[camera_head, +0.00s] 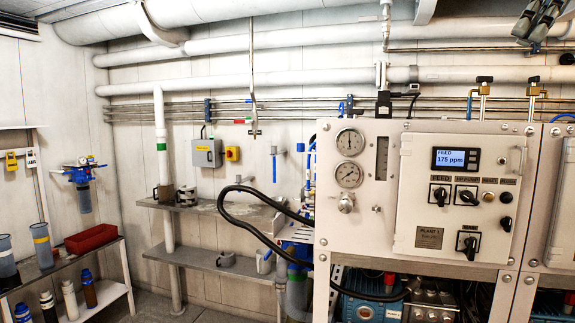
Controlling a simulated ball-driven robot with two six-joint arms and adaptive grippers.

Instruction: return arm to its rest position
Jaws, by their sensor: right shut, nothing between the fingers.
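My right gripper (531,28) hangs in at the top right corner, dark grey and partly cut off by the picture's upper edge. It is shut and empty, in front of the pipes and above the watermaker panel. It appears clear of the panel's top edge. My left gripper is not in view. The white watermaker panel (375,230) stands at the right with gauges, rotary switches and a small display (456,158) reading FEED 175 ppm.
Large white pipes (300,43) run along the wall. Grey shelves (215,262) stand at centre left. A red bin (91,240) and several bottles sit on the rack at far left. A black hose (240,226) loops out left of the panel.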

